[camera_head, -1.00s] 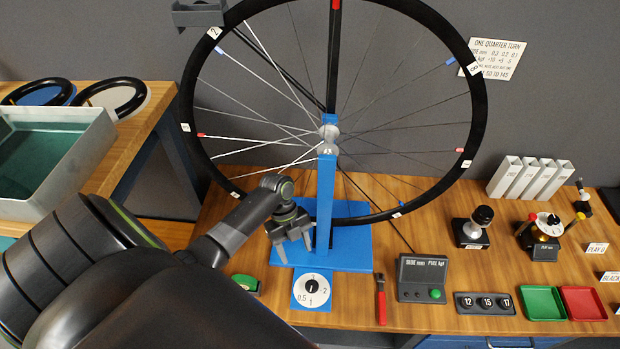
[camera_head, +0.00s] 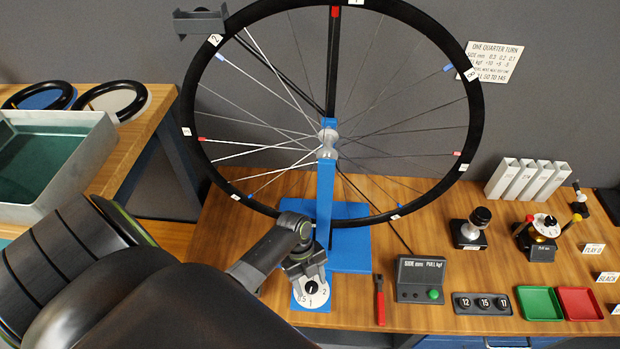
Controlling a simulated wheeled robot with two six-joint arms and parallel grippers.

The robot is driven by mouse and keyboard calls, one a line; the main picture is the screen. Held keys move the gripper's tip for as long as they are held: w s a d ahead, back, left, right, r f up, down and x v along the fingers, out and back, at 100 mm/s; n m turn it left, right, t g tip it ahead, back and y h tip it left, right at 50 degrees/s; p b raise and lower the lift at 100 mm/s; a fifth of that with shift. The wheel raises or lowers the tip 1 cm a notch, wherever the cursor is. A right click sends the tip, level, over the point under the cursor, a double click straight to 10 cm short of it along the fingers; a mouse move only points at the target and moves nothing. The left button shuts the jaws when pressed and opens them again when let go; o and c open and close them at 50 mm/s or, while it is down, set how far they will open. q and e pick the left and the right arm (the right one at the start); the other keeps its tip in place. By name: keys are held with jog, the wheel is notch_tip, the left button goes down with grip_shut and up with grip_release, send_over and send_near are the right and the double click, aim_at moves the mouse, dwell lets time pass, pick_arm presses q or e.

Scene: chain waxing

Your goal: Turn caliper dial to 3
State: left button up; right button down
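A white round dial (camera_head: 314,297) with a dark centre knob sits on a small blue plate at the front of the wheel stand's base. The marks 0.5, 1 and 2 show on it; I see no 3. My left gripper (camera_head: 306,276) points down directly over the back part of this dial and hides it. Its fingers are at or just above the knob; I cannot tell whether they touch it or how far apart they are. My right gripper is not in view.
A spoked wheel (camera_head: 470,140) stands in a blue stand (camera_head: 326,200) behind the dial. A red-handled tool (camera_head: 380,302) and a grey readout box (camera_head: 421,280) lie to the right. Farther right are a numbered block (camera_head: 482,303), green tray (camera_head: 541,303) and red tray (camera_head: 580,303).

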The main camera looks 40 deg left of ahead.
pick_arm(q)
jog(key=c, duration=0.9)
jog(key=shift+r, duration=0.1)
